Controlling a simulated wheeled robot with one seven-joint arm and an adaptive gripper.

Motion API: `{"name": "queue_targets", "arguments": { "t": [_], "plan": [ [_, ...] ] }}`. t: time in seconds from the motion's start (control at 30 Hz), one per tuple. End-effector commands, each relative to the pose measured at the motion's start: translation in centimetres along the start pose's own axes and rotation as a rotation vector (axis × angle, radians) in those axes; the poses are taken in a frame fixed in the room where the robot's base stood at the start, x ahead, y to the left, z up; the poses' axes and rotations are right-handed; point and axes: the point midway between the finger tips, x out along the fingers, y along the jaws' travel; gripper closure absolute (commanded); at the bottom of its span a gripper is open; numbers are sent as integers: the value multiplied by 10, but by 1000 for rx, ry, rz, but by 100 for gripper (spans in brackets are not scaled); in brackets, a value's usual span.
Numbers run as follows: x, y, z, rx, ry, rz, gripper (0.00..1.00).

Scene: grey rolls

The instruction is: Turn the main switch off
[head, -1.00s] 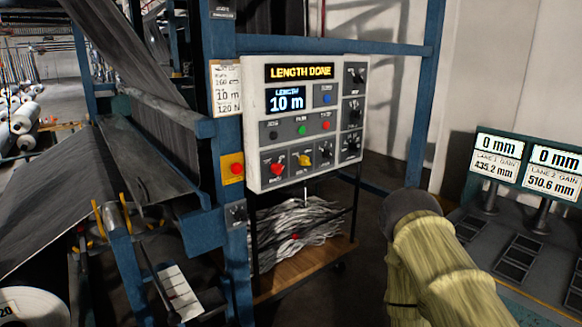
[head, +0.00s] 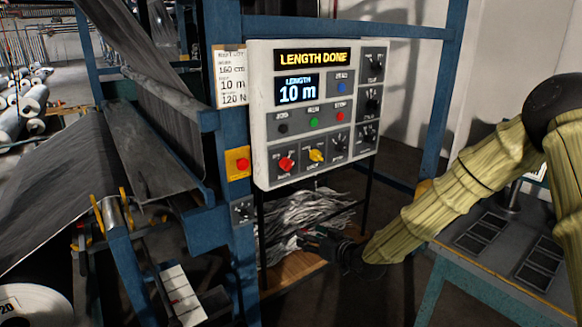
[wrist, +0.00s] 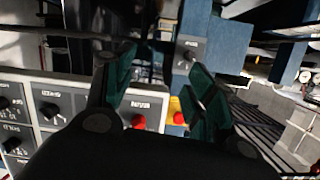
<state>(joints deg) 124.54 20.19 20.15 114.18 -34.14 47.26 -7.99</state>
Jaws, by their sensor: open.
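The control panel (head: 264,110) hangs on the blue frame, its display reading LENGTH DONE. Its lowest row has a red rotary knob (head: 287,163), a yellow knob (head: 316,156) and a black knob (head: 339,145). Their labels are too small to read, so I cannot tell which is the main switch. The red knob also shows in the wrist view (wrist: 137,122), between my fingers. My gripper (head: 312,240) is below the panel, apart from the knobs. In the wrist view its green-padded fingers (wrist: 162,72) are spread and empty. The yellow knob is hidden there.
A red button on a yellow box (head: 238,163) sits on the blue post left of the panel, with a small grey switch box (head: 242,211) below it. A cart (head: 290,268) with grey scraps stands under the panel. A bench (head: 500,268) is at right.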

Motion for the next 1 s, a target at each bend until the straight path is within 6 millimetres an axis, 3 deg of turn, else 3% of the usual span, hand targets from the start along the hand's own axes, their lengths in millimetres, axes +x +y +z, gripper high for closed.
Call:
{"name": "queue_targets", "arguments": {
  "t": [0.03, 0.1, 0.2, 0.3, 0.57, 1.0],
  "plan": [
    [4, 4, -43, -33, 68, -9, 45],
    [7, 7, -88, -74, 140, -22, 45],
    [7, 9, -135, -119, 215, -34, 45],
    [6, 10, -161, -145, 258, -40, 45],
    [21, 8, -178, -157, 275, -43, 45],
    [87, 3, -196, -155, 274, -43, 45]
  ]
}}
